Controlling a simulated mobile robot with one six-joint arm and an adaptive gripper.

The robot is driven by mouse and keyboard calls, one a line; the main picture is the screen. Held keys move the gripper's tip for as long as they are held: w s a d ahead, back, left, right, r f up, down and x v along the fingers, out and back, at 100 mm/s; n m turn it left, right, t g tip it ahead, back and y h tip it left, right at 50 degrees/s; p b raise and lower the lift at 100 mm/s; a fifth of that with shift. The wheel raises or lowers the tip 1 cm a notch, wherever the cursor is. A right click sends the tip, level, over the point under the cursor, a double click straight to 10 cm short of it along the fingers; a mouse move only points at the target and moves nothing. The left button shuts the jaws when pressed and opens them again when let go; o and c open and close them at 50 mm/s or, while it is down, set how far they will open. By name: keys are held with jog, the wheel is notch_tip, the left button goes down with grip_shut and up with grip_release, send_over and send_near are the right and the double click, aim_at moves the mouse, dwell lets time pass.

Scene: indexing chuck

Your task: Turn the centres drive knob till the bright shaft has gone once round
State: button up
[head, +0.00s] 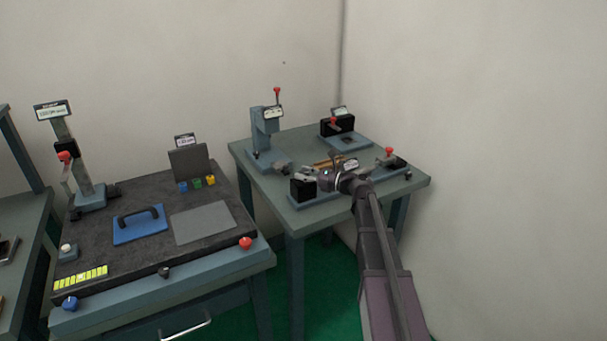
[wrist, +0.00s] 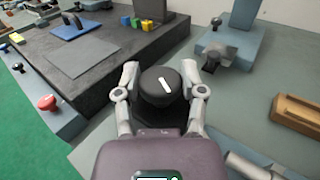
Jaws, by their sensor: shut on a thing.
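A round black knob (wrist: 160,86) with a white index line sits between the fingers of my gripper (wrist: 162,84) in the wrist view. The fingers press on its left and right sides. The white line slants slightly, its upper end toward the left. In the head view my gripper (head: 318,178) reaches over the bench centres unit on the far table, beside its black block (head: 303,188). The bright shaft (wrist: 248,166) shows only in part at the lower right edge of the wrist view; a mark on it cannot be made out.
The far table (head: 300,220) also carries a blue-grey press (head: 264,130) with a red knob and a black-headed device (head: 337,125) at the back. A brown wooden block (wrist: 298,114) lies to the right. A dark surface plate (head: 110,240) with a blue handled plate stands left.

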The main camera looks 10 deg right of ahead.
jog(key=shift+g, duration=0.3)
jog(key=o, duration=1.1)
jog(key=shift+a, duration=0.15)
jog(key=shift+o, duration=0.2)
jog(key=shift+d, duration=0.2)
jog(key=v, duration=1.1)
jog(key=shift+s+d, duration=0.25)
jog(key=shift+s, duration=0.05)
jog(key=shift+f, duration=0.15)
